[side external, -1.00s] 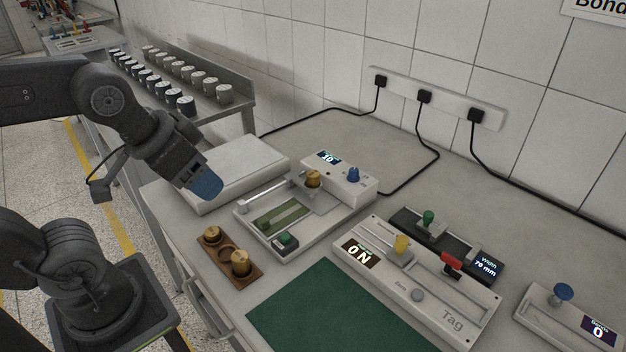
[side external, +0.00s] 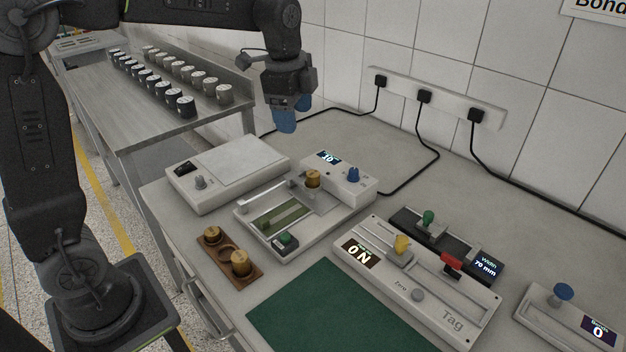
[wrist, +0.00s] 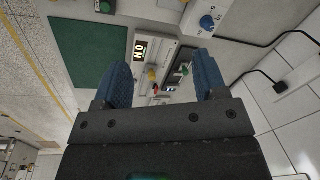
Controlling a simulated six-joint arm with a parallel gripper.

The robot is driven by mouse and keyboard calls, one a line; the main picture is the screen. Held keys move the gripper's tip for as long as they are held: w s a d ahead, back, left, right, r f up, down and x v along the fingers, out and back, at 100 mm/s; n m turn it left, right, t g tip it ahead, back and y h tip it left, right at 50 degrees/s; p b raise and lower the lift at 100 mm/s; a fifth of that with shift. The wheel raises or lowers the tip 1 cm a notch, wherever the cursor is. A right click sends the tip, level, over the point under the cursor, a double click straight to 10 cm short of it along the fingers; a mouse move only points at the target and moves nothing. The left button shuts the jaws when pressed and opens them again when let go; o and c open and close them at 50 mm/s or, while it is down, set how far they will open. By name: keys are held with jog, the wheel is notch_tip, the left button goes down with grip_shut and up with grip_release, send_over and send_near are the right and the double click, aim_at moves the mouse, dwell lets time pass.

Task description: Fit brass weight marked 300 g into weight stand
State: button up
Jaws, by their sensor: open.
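The weight stand (side external: 228,274) is a small brown block at the front left of the bench. One brass weight (side external: 212,236) sits at its far end and a larger one (side external: 241,262) at its near end. An empty round seat shows between them. I cannot read any weight's marking, so I cannot tell which is 300 g. My gripper (side external: 293,113), with blue fingertips, hangs high behind that device, clear of everything. In the wrist view my gripper (wrist: 163,80) is open and empty.
A white box with a flat top (side external: 228,172) is left of the display device (side external: 345,180). The "Tag" device (side external: 418,285) with a yellow knob and a green mat (side external: 325,310) lie nearer. Black cables (side external: 438,148) run along the wall. The bench's back strip has free room.

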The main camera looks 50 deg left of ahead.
jog(key=w+a+f+m+g, duration=0.2)
jog(key=w+f+m, duration=0.35)
jog(key=w, duration=0.25)
send_over(313, 173)
jog(key=f, duration=0.8)
jog(key=shift+w+d+f, duration=0.25)
jog(key=shift+w+f, duration=0.05)
jog(key=shift+f, duration=0.05)
jog(key=shift+s+a+f, duration=0.1)
jog(key=shift+s+f, duration=0.1)
jog(key=shift+f, duration=1.15)
jog(key=shift+s+a+f, duration=0.1)
jog(key=shift+s+f, duration=0.05)
jog(key=shift+f, duration=1.15)
grip_shut()
jog(key=shift+r, duration=0.1)
